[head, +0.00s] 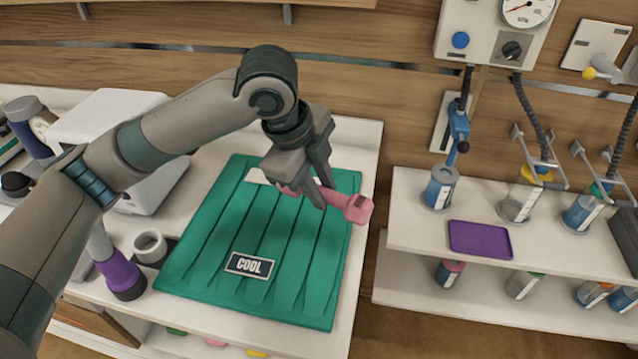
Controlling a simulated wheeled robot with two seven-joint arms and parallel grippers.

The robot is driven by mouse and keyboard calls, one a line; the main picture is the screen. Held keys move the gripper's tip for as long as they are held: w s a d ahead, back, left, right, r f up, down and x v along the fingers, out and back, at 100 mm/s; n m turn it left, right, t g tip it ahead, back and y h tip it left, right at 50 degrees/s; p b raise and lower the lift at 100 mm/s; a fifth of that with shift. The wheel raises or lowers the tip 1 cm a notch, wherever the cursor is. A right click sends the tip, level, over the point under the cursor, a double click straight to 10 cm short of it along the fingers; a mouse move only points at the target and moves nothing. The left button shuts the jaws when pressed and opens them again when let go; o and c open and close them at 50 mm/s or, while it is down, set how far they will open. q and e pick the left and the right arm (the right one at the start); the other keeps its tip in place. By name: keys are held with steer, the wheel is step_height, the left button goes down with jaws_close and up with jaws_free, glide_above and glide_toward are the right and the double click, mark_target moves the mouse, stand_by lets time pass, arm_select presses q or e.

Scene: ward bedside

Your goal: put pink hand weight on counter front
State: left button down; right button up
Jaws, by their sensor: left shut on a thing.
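My left gripper (307,195) is shut on the pink hand weight (357,208) above the right back part of a green ribbed mat. One pink end of the weight sticks out to the right of the fingers; the rest is partly hidden behind them. The white counter (362,140) carries the mat, and its front edge (225,334) runs along the lower part of the view. I cannot tell how high the weight is above the mat. My right gripper is not in view.
The green mat (225,215) bears a "COOL" label (249,265). A white shelf (405,215) with canisters and a purple tray (480,239) is right, across a gap.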

arm_select(q)
steer(key=shift+a+f+n, duration=0.15)
steer(key=shift+a+n, duration=0.45)
steer(key=shift+n, duration=0.2)
steer(key=s+a+f+n+y, duration=0.1)
steer(key=a+n+y, duration=0.2)
steer(key=a+n, duration=0.6)
steer(key=s+a+f+n+y, duration=0.1)
steer(key=s+a+n+y, duration=0.1)
steer(key=a+n, duration=0.7)
steer(key=n+y, duration=0.1)
steer(key=n, duration=0.3)
steer(key=shift+a+f+g+y, duration=0.15)
steer(key=shift+f+g+y, duration=0.1)
steer(key=shift+g+y, duration=0.05)
steer(key=shift+r, duration=0.15)
